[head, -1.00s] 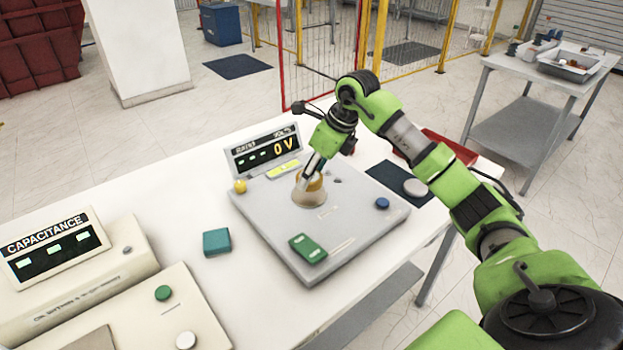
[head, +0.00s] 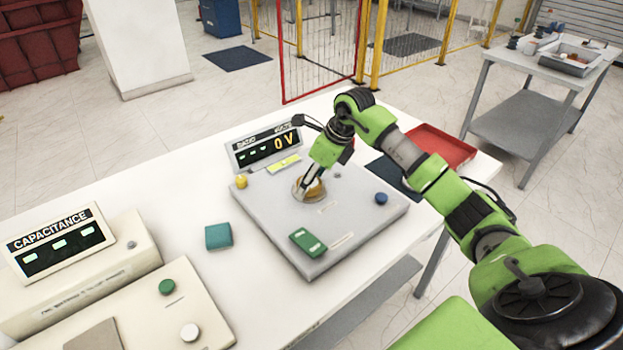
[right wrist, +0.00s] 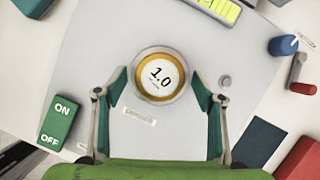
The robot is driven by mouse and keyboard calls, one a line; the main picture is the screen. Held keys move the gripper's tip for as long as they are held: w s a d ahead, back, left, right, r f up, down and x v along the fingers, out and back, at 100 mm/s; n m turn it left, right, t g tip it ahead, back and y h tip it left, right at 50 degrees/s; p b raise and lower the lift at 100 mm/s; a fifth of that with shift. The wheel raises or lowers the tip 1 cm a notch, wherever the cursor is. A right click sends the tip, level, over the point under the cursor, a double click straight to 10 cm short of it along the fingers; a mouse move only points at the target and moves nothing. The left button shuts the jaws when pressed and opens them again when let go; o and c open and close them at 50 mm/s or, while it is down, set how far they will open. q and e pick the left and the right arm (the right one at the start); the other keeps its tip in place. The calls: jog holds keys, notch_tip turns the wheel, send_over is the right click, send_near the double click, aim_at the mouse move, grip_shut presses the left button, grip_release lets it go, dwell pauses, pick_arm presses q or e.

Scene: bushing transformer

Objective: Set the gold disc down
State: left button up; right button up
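The gold disc (right wrist: 160,78), with a white face marked "1.0", lies flat in a pale round seat (head: 297,190) on the grey instrument panel (head: 352,219). The disc (head: 315,189) is partly covered by my fingers in the head view. My right gripper (head: 309,185) is over the disc, pointing down. In the right wrist view, its two green-padded fingers (right wrist: 161,88) are spread on either side of the disc, with a visible gap at each side. My left gripper is not in view.
The panel carries a 0 V display (head: 266,149), a green ON/OFF switch (head: 308,242), a yellow knob (head: 241,181) and a blue knob (head: 381,198). A teal block (head: 218,237) lies to its left. A red tray (head: 443,147) stands at the back right.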

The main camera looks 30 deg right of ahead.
jog(key=shift+r, duration=0.15)
jog(key=shift+d+r, duration=0.1)
jog(key=shift+r, duration=0.1)
jog(key=b+v, duration=0.2)
jog(key=v, duration=0.9)
jog(key=shift+s+r, duration=0.2)
jog(key=shift+r, duration=0.1)
